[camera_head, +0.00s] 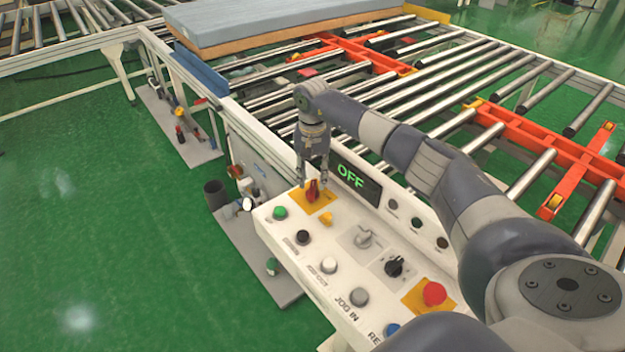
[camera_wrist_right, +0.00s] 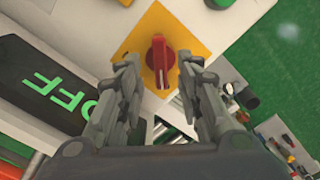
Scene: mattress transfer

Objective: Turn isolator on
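The isolator is a red rotary knob (camera_head: 312,190) on a yellow plate (camera_head: 325,197) at the far left corner of the white control panel. In the right wrist view the red knob (camera_wrist_right: 159,60) stands between the two fingertips, on its yellow plate (camera_wrist_right: 186,30). My right gripper (camera_head: 313,180) points down at the knob from above. Its fingers (camera_wrist_right: 158,72) are apart, one on each side of the knob, with a gap visible on both sides. A display (camera_head: 352,178) beside it reads OFF in green. My left gripper is not in view.
The panel (camera_head: 262,222) carries several other buttons and switches, including a green button (camera_head: 280,213), a black selector (camera_head: 394,266) and a red emergency button (camera_head: 434,293). A roller conveyor (camera_head: 440,75) lies behind, with a mattress (camera_head: 270,20) at the back. Green floor is clear on the left.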

